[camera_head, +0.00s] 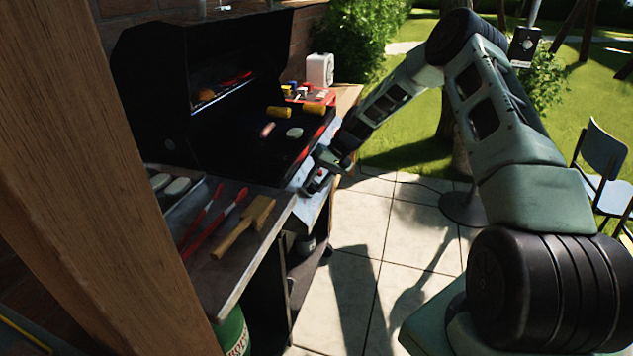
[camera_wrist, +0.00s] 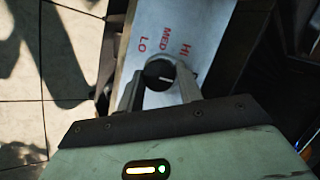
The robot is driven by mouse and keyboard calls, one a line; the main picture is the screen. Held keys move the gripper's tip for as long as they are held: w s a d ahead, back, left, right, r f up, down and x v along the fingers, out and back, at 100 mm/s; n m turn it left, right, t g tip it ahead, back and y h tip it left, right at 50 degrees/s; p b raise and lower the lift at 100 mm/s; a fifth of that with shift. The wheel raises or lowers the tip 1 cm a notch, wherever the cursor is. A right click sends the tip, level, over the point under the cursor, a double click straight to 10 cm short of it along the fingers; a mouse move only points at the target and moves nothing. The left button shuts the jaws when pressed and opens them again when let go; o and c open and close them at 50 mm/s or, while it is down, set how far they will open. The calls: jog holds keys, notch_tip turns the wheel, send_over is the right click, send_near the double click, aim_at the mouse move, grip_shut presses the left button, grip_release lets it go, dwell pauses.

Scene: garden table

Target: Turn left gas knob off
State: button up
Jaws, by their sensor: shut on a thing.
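A round black gas knob (camera_wrist: 160,74) with a white pointer line sits on the grill's pale front panel (camera_wrist: 165,18), beside red LO, MED and HI marks in the wrist view. The pointer line points to the right in that view, on the HI side. My gripper (camera_wrist: 159,85) is shut on the knob, with one finger on each side of it. In the head view my gripper (camera_head: 318,178) is at the grill's front panel, and the knob is hidden there. The black grill (camera_head: 235,135) stands with its lid open.
Corn cobs, a sausage and a patty lie on the grill. A wooden post (camera_head: 85,170) blocks the left. Paved floor (camera_head: 345,270) is open before the grill.

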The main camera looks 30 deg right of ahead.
dwell(0.3)
jog(key=o, duration=1)
jog(key=b+v, duration=0.1)
jog(key=v, duration=1.6)
jog(key=shift+d+r+b, duration=0.15)
jog(key=shift+d+b, duration=0.1)
jog(key=shift+b, duration=0.15)
